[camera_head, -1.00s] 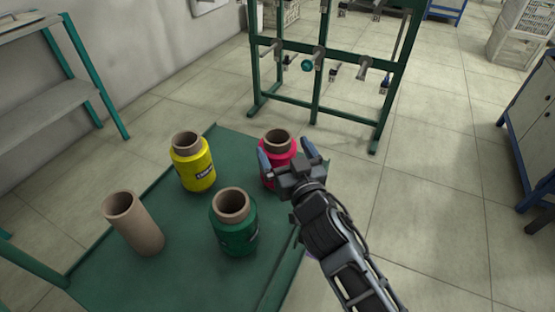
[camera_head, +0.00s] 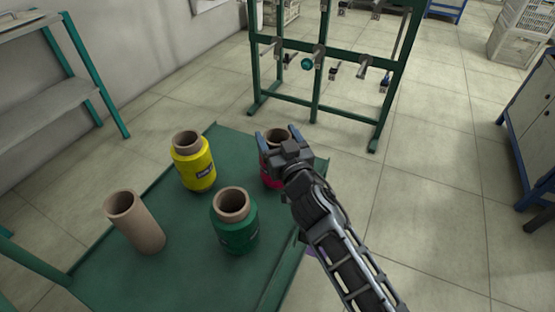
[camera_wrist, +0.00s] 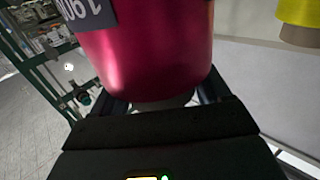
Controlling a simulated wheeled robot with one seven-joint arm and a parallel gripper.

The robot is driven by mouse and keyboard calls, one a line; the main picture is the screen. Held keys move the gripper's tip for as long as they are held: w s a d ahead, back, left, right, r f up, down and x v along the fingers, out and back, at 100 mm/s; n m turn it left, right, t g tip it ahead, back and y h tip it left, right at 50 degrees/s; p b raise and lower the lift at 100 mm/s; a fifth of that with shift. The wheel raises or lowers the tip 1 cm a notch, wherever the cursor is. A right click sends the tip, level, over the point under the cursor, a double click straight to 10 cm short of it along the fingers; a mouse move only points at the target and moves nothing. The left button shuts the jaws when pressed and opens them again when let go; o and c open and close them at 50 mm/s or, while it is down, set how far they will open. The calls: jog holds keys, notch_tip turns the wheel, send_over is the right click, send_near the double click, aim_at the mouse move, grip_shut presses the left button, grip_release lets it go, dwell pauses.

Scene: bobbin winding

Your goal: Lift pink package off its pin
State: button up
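The pink package (camera_head: 270,178) stands at the far right corner of the green table, partly hidden behind my gripper. Its brown tube end (camera_head: 278,134) shows at the top. My gripper (camera_head: 280,139) is at the package's top, with its two fingers apart on either side of the tube end. In the wrist view the pink package (camera_wrist: 150,50) fills the upper middle, its label upside down, and the tube end lies between the fingers. I see no clear grip on the tube. The pin is hidden.
A yellow package (camera_head: 194,165), a green package (camera_head: 235,222) and a bare brown tube (camera_head: 136,224) stand on the green table (camera_head: 180,270). A green rack with pegs (camera_head: 316,100) stands behind. Open floor lies to the right.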

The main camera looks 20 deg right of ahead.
jog(key=c, duration=1.1)
notch_tip(320, 180, up, 10)
jog(key=p, duration=0.6)
jog(key=shift+c, duration=0.2)
